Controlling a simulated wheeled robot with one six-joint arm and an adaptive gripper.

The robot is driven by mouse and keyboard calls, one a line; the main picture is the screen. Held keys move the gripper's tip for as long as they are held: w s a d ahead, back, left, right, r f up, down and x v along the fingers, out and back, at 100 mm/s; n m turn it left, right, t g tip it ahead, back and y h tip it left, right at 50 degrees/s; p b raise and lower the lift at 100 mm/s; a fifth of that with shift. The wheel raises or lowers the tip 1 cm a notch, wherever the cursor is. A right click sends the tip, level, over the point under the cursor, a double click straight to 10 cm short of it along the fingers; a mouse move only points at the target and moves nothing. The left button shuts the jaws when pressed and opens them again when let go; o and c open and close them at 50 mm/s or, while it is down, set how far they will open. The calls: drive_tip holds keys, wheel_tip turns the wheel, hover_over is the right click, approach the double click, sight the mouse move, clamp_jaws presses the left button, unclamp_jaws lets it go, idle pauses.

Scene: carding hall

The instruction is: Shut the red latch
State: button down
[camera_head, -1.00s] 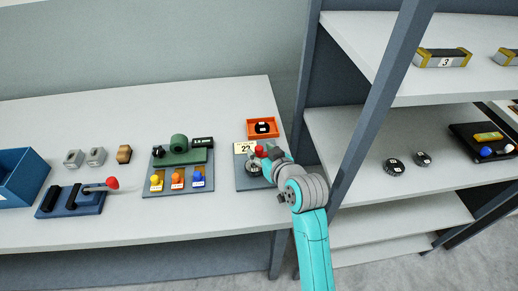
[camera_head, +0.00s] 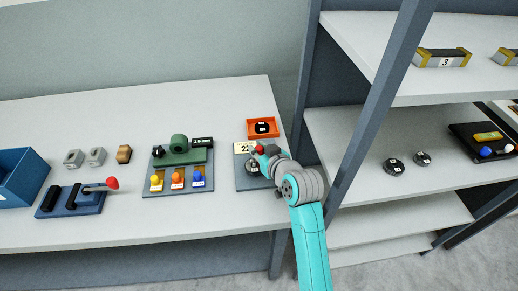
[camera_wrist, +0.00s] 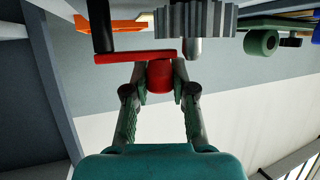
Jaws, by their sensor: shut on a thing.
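The red latch is a flat red bar (camera_wrist: 125,57) with a red knob (camera_wrist: 160,76), and it meets a dark post (camera_wrist: 101,25) in the wrist view. My gripper (camera_wrist: 160,72) is shut on the knob, one finger on each side. In the head view my gripper (camera_head: 263,155) is over the grey plate (camera_head: 243,178) at the table's right end. Only a small red part of the latch (camera_head: 259,149) shows there; the rest is hidden by my gripper.
A ribbed grey cylinder (camera_wrist: 195,18) is close to the knob. An orange tray (camera_head: 251,134) sits behind the plate. A board with coloured knobs (camera_head: 183,187) and a blue base with a red-tipped lever (camera_head: 88,207) are to the left. A shelf post (camera_head: 364,130) stands to the right.

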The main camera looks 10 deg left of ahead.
drive_tip(key=shift+s+d+n+g+y, duration=0.1)
drive_tip(key=shift+s+n+g+y, duration=0.1)
drive_tip(key=shift+n+g+y, duration=0.4)
drive_tip(key=c, duration=0.9)
unclamp_jaws()
drive_tip(key=shift+c, duration=0.2)
drive_tip(key=v, duration=1.2)
drive_tip(key=shift+f, duration=0.2)
drive_tip(key=shift+s, duration=0.1)
